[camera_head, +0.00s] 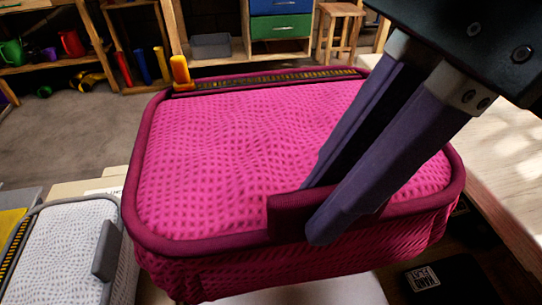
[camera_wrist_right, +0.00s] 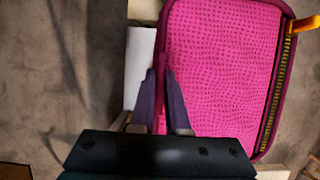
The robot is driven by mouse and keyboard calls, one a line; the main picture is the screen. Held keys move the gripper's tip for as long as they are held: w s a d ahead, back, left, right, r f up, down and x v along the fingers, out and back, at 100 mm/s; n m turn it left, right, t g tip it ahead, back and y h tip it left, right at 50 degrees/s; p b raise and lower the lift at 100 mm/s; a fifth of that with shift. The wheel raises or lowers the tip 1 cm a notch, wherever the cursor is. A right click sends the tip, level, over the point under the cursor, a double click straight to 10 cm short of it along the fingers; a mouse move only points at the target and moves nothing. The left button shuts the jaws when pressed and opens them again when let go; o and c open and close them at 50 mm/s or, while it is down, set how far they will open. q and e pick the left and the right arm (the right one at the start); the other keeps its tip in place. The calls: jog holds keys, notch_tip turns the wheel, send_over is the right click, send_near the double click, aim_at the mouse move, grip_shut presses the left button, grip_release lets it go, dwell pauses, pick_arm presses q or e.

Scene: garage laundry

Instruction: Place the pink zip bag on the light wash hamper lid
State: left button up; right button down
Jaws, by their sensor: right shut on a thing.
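The pink zip bag (camera_head: 240,150) is a large mesh-topped box with a dark magenta rim and a zip with an orange pull along its far edge. It fills the middle of the head view and the right of the wrist view (camera_wrist_right: 225,65). My right gripper (camera_head: 315,212) is shut on the tab at the bag's near rim; its fingertips (camera_wrist_right: 159,72) straddle that edge in the wrist view. A pale surface (camera_head: 335,292) shows below the bag, but I cannot tell whether it is the light wash hamper lid. My left gripper is not in view.
A white mesh zip bag (camera_head: 60,245) with a grey tab lies at the lower left. A pale wooden top (camera_head: 505,165) stands at the right. Shelves with tools and a wooden stool (camera_head: 340,30) are at the back. Bare grey floor (camera_head: 70,135) shows at the left.

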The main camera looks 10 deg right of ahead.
aim_at(305, 278)
notch_tip(305, 278, down, 13)
jog(key=shift+r+b, duration=0.2)
jog(key=shift+b, duration=1)
notch_tip(305, 278, down, 4)
jog(key=shift+f+b, duration=0.1)
jog(key=shift+b, duration=0.4)
jog(key=c, duration=0.9)
grip_release()
